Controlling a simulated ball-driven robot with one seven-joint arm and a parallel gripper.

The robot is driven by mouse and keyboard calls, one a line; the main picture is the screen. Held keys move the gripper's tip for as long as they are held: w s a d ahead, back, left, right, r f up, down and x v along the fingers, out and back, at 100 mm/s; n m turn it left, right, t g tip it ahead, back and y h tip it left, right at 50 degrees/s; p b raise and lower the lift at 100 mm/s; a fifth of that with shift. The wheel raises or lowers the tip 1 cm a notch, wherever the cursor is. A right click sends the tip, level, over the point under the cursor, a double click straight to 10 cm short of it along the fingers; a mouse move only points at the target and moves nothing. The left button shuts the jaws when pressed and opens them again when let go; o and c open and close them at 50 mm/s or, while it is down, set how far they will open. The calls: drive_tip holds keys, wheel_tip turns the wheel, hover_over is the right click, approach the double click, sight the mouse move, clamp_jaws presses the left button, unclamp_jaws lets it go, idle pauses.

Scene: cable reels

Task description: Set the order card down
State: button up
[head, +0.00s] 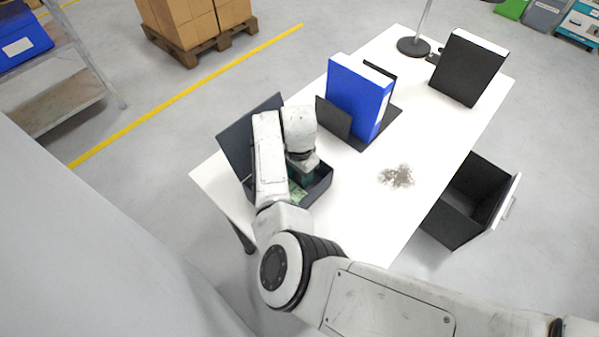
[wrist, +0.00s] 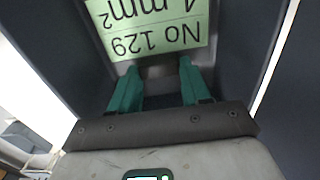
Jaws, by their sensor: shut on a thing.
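The order card (wrist: 150,28) is light green with "No 129" and "4 mm²" printed on it, upside down in the wrist view. My arm covers part of the box. I cannot tell whether the card touches the box floor.
The box lid (head: 235,140) stands open behind my arm. A blue binder (head: 357,95) stands in a dark holder to the right. A black binder (head: 468,68) and a lamp base (head: 413,46) are farther back. An open drawer (head: 468,200) juts out right.

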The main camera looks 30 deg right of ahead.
drive_tip(key=o, duration=1.1)
drive_tip(key=shift+f, duration=0.1)
wheel_tip(320, 180, up, 12)
drive_tip(key=shift+r+b, duration=0.15)
drive_tip(key=shift+b, duration=0.4)
drive_tip(key=s+d+f+n+t+h, duration=0.1)
drive_tip(key=s+d+n+h, duration=0.1)
drive_tip(key=s+d, duration=0.5)
drive_tip(key=s+d+f+n+h, duration=0.25)
drive_tip(key=s+d, duration=0.25)
drive_tip(key=d, duration=0.4)
drive_tip(key=s+a+f+n+y, duration=0.1)
drive_tip(key=s+a+n, duration=0.2)
drive_tip(key=s, duration=0.4)
drive_tip(key=s+a+f+n+y, duration=0.2)
drive_tip(key=s+a+n, duration=0.1)
drive_tip(key=s, duration=0.3)
drive_tip(key=s+a+f+n+y, duration=0.1)
drive_tip(key=s+a+n, duration=0.2)
drive_tip(key=s+a, duration=0.2)
drive_tip(key=shift+s+a+f, duration=0.2)
drive_tip(key=shift+s, duration=0.45)
drive_tip(key=shift+s+a+f, duration=0.15)
drive_tip(key=shift+s+f, duration=0.05)
drive_tip(key=shift+s, duration=0.45)
